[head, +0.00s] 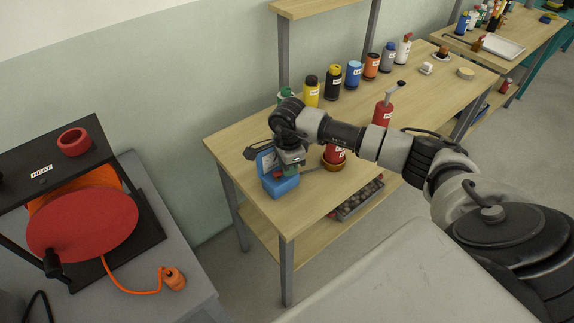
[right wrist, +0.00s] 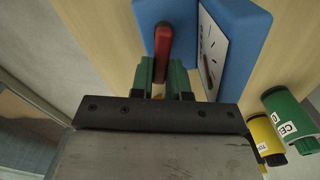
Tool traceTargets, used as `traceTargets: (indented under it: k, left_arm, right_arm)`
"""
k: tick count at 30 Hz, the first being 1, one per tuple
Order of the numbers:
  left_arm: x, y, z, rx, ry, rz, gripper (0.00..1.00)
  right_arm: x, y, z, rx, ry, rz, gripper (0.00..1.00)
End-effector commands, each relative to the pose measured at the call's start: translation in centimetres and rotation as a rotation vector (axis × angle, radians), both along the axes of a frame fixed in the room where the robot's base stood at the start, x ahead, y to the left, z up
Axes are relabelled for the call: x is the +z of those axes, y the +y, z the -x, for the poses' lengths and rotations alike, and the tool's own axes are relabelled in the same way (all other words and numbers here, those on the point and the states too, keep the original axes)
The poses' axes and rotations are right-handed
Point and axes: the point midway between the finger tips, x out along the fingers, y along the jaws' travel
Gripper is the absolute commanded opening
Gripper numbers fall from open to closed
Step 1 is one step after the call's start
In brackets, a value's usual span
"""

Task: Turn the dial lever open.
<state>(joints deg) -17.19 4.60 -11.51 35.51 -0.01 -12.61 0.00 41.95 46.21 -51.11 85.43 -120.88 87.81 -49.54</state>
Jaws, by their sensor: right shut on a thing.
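A blue box (head: 283,187) stands on the near left part of the wooden table, with a white dial face (head: 267,162) on one side. In the right wrist view the blue box (right wrist: 235,22) shows the dial face (right wrist: 208,55) with dark marks and a small red needle. A red lever (right wrist: 163,45) stands out from the box beside the dial. My right gripper (right wrist: 161,75) has its green fingers on either side of the lever's near end, shut on it. My left gripper is out of view.
A row of bottles stands along the table's back, including a yellow one (head: 311,92) and a green one (right wrist: 285,112) near the gripper. A red reel (head: 82,225) is at left.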

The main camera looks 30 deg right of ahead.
Motion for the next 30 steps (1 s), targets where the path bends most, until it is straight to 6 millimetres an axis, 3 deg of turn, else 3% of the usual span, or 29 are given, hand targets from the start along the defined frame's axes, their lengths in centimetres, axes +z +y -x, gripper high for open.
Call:
traceTargets:
  k: [30]
  left_arm:
    - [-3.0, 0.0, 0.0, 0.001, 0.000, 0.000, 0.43]
  right_arm:
    - [0.1, 1.8, 2.2, -0.945, -0.003, 0.000, 0.00]
